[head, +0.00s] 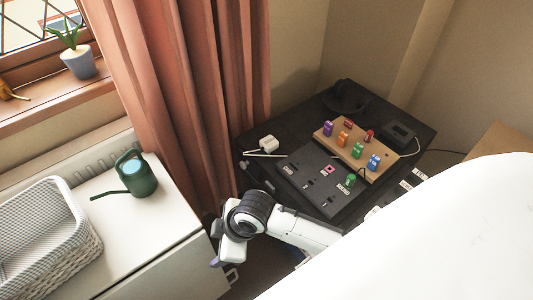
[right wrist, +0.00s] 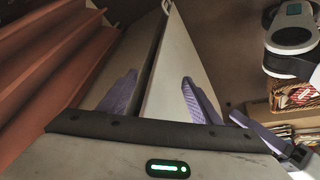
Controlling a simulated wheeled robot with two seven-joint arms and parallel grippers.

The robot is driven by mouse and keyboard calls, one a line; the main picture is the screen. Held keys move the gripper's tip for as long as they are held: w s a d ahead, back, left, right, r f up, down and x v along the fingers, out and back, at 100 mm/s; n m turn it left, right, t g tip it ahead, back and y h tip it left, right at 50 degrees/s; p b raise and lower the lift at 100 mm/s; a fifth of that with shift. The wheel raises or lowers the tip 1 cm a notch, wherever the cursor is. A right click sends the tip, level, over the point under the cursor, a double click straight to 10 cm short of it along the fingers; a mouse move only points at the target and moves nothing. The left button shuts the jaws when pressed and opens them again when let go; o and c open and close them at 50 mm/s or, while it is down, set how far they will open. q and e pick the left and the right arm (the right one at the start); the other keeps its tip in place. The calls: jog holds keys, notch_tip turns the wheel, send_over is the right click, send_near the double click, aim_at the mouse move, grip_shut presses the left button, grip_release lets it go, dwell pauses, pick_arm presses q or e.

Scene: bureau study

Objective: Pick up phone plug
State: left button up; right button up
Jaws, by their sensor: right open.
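A small white plug block (head: 268,143) with a pale cable lies on the back left of the black desk top; I take it to be the phone plug. My right gripper (head: 222,263) is low in front of the desk, beside the white cabinet, well apart from the plug. In the right wrist view the purple fingers of the right gripper (right wrist: 157,95) are spread, with nothing between them. The plug cannot be made out in that view. My left gripper is not in the head view.
The black desk (head: 310,205) bears a wooden board (head: 346,151) with several coloured blocks, and a dark device (head: 398,135). A pink curtain (head: 190,90) hangs left of the desk. A green watering can (head: 136,178) and a white basket (head: 45,240) stand on the white cabinet (head: 150,235).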

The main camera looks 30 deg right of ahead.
jog(key=w+d+n+g+h+b, duration=0.1)
jog(key=w+d+n+h, duration=0.1)
jog(key=w+n, duration=0.25)
jog(key=n+g+h+b, duration=0.2)
jog(key=n+h+b, duration=0.1)
jog(key=h, duration=0.3)
send_near(269, 141)
jog(key=f, duration=0.1)
jog(key=x, duration=0.4)
jog(key=shift+f, duration=0.1)
jog(key=b+x, duration=0.1)
jog(key=x, duration=0.4)
jog(key=shift+w+d, duration=0.1)
jog(key=shift+d, duration=0.1)
jog(key=shift+d+f, duration=0.15)
